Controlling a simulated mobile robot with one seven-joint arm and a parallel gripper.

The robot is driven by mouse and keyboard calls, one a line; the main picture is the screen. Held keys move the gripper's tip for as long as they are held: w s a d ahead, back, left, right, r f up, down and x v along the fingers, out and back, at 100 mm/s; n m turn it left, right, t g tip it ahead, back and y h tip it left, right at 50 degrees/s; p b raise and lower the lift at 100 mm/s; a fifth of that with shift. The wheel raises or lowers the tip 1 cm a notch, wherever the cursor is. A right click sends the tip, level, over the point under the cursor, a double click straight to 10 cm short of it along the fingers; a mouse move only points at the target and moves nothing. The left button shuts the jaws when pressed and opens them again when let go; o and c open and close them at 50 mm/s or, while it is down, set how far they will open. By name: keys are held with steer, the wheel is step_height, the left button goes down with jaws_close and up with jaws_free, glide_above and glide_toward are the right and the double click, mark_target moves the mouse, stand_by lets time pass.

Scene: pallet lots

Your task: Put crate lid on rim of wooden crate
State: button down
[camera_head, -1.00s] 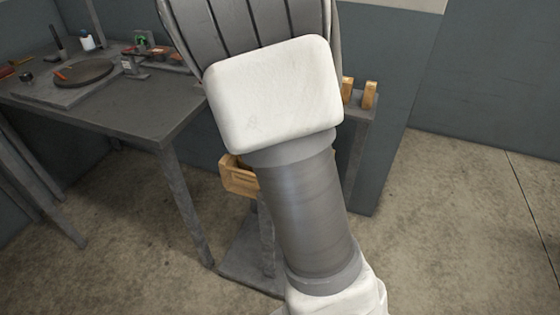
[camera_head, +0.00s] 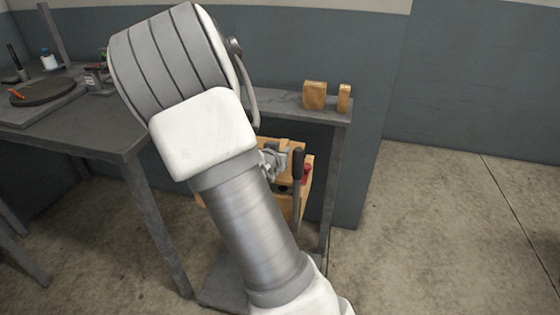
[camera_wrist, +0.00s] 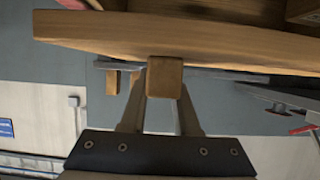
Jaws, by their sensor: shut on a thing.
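My gripper (camera_wrist: 164,84) shows in the wrist view, with its two fingers shut on a small wooden block, which looks like the handle of the crate lid (camera_wrist: 95,28). The lid is a light wooden board across the top of that view. In the head view, the wooden crate (camera_head: 304,196) stands low behind my arm, beside the narrow shelf's leg. I cannot tell whether the lid touches the crate's rim.
A narrow grey shelf (camera_head: 285,104) behind carries two wooden blocks (camera_head: 314,95). A workbench (camera_head: 70,130) stands left. The floor at right is clear.

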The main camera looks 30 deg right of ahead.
steer(key=shift+f, duration=1)
steer(key=shift+f, duration=0.1)
steer(key=shift+f+b, duration=0.55)
steer(key=shift+b, duration=0.15)
steer(key=c, duration=0.6)
jaws_free()
steer(key=shift+c, duration=0.2)
